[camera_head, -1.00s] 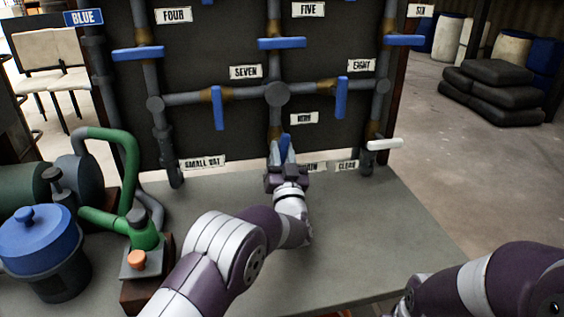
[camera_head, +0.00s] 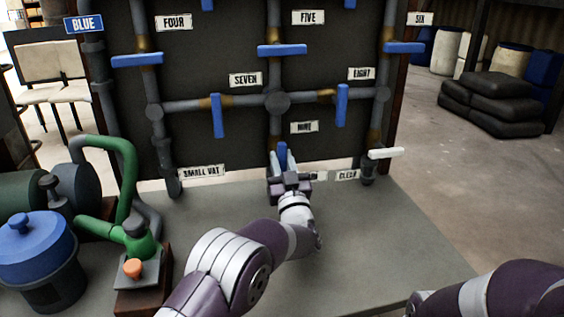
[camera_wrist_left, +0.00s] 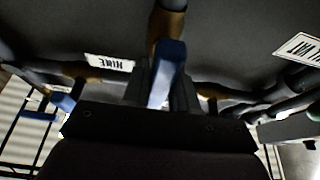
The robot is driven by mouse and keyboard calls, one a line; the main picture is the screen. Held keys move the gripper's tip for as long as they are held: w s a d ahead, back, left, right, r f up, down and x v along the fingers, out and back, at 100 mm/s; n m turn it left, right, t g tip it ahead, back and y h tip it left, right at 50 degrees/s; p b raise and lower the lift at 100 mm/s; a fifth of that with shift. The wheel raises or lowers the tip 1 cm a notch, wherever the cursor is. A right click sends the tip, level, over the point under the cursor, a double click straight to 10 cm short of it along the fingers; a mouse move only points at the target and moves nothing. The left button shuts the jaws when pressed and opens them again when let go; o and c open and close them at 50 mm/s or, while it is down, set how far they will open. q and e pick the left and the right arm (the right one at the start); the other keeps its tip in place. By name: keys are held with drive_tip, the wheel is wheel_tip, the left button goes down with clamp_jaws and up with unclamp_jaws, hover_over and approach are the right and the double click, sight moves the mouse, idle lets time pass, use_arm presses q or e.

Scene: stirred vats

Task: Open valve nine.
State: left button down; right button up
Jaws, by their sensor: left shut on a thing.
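The blue handle of valve nine (camera_head: 282,152) is on the vertical pipe below the central junction, under the NINE sign (camera_head: 304,127). It stands upright, roughly in line with that pipe. My left gripper (camera_head: 283,164) is shut on the handle, with its fingers on either side. In the left wrist view the blue handle (camera_wrist_left: 167,72) stands between the dark fingers of the gripper (camera_wrist_left: 160,88), and the NINE sign (camera_wrist_left: 110,63) shows upside down. The fingers partly hide the handle's lower end. My right gripper is out of view; only part of that arm shows at lower right.
Handles for valves seven (camera_head: 217,116) and eight (camera_head: 342,105) hang vertically across horizontal pipes nearby. A white handle (camera_head: 386,153) sticks out at the right. A blue-lidded vat (camera_head: 36,245) and green pump (camera_head: 140,243) stand at left. The grey bench (camera_head: 390,225) is clear at right.

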sight(284, 165)
use_arm(q)
drive_tip(key=c, duration=1)
unclamp_jaws()
drive_tip(key=p+v, duration=0.1)
drive_tip(key=v, duration=0.3)
drive_tip(key=shift+s+d+f, duration=0.1)
drive_tip(key=shift+s+d, duration=0.1)
drive_tip(key=shift+s, duration=0.05)
drive_tip(key=s+d, duration=0.1)
drive_tip(key=s, duration=0.3)
drive_tip(key=s+d+p, duration=0.1)
drive_tip(key=s, duration=0.3)
drive_tip(key=s+d+p, duration=0.1)
drive_tip(key=s, duration=0.3)
drive_tip(key=shift+d+f, duration=0.2)
drive_tip(key=shift+w, duration=0.1)
